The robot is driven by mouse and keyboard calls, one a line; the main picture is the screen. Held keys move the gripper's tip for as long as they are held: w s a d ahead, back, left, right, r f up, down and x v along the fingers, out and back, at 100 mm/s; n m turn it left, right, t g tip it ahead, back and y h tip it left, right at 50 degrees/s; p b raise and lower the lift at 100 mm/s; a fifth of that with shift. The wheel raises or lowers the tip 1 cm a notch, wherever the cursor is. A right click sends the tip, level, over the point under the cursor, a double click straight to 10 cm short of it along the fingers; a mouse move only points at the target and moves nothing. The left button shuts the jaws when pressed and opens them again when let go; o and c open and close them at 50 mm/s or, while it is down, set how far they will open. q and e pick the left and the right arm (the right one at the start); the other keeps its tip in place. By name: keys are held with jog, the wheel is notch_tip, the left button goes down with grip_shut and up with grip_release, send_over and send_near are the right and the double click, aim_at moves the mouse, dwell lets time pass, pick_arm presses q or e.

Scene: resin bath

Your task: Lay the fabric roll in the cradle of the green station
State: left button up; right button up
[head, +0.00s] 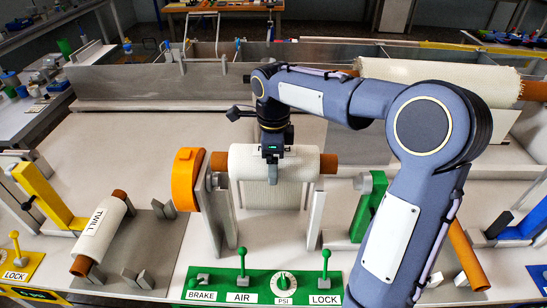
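A white fabric roll (245,160) on a brown core is at the green station, between the orange housing (187,178) and the green end holder (370,203). Some white fabric shows below the roll. My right gripper (272,172) reaches down from above onto the roll's middle, with a finger in front of it. Whether it is closed on the roll is unclear. My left gripper is not in view.
The green panel (258,286) with levers and a gauge lies in front. A TWILL roll (103,230) lies by the yellow station at left. A larger white roll (440,80) is at the back right. The blue station (520,222) stands at right.

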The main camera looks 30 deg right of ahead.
jog(key=shift+f+b, duration=2.05)
jog(key=shift+f, duration=0.9)
jog(key=o, duration=2)
notch_tip(320, 180, up, 8)
jog(key=shift+f, duration=0.15)
jog(key=shift+s, duration=0.1)
